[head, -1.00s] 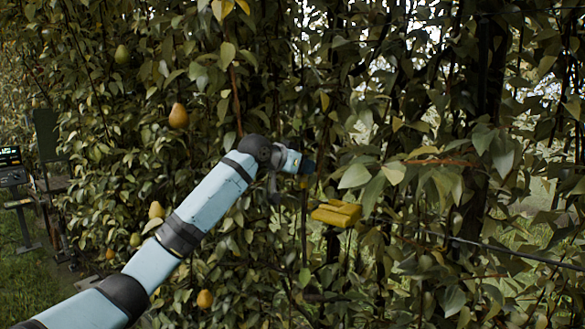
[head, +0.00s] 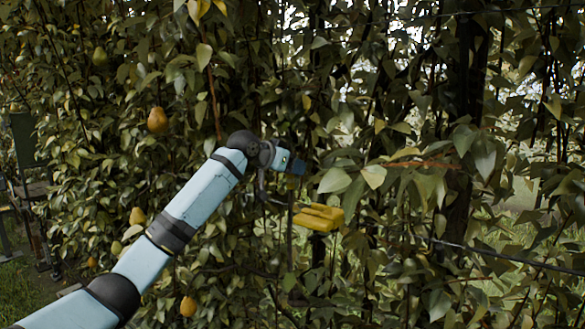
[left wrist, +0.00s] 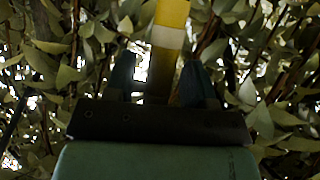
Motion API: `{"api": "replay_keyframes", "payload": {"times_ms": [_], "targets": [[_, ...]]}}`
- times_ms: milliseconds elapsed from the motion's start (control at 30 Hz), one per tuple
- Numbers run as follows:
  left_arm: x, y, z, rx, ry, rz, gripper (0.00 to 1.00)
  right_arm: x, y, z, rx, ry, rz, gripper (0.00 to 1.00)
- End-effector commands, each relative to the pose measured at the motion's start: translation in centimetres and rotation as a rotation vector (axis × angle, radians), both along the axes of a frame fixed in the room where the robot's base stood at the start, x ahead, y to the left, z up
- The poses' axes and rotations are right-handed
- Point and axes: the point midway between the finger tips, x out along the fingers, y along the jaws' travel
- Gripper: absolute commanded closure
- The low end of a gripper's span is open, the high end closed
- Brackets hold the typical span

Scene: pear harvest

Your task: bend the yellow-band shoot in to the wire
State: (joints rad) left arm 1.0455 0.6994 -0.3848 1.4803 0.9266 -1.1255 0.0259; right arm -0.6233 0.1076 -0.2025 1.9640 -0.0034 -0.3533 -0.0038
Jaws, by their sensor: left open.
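In the left wrist view, a brown shoot with a yellow band (left wrist: 172,13) and a pale section below it stands between the two dark fingers of my left gripper (left wrist: 158,72). The jaws are open, with the shoot between them; contact cannot be told. In the head view, my left arm reaches into the foliage; its fingers are hard to make out there. A yellow block (head: 318,217) shows just right of the wrist, on something dark. A dark wire (head: 500,258) runs through the leaves at lower right. My right gripper is not in view.
Dense leafy hedge fills the head view, with pears (head: 157,120) hanging at left. A reddish bare shoot (head: 425,164) crosses at right and a dark trunk (head: 465,110) stands behind. Grass shows at lower left and through gaps at right.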

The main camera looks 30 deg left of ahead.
Motion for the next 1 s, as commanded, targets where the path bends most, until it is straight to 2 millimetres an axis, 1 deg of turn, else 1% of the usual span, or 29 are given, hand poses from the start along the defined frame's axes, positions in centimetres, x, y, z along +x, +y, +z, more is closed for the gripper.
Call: {"api": "replay_keyframes", "payload": {"times_ms": [33, 167, 400, 500, 600, 700, 800, 1000], "targets": [[-0.5, 0.2, 0.1, 0.001, -0.001, 0.001, 0.5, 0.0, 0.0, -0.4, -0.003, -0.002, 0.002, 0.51], [-2.6, 0.8, 0.9, 0.003, -0.003, 0.001, 0.5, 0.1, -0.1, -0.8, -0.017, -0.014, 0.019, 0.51], [-7.5, 2.2, 3.2, 0.003, -0.003, 0.001, 0.5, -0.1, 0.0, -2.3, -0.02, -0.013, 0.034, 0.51], [-9.1, 2.7, 4.0, 0.001, -0.002, 0.001, 0.5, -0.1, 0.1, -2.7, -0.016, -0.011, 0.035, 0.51], [-10.3, 3.0, 4.7, 0.002, -0.001, 0.002, 0.5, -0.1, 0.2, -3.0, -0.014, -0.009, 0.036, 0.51], [-11.1, 3.2, 5.1, 0.001, -0.001, 0.0, 0.5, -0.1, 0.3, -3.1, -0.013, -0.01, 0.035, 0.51], [-11.5, 3.3, 5.4, 0.0, 0.0, 0.0, 0.5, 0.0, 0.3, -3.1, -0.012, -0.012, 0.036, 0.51], [-11.5, 3.3, 5.4, 0.0, 0.0, 0.0, 0.5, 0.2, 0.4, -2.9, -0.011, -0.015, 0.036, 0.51]]}}
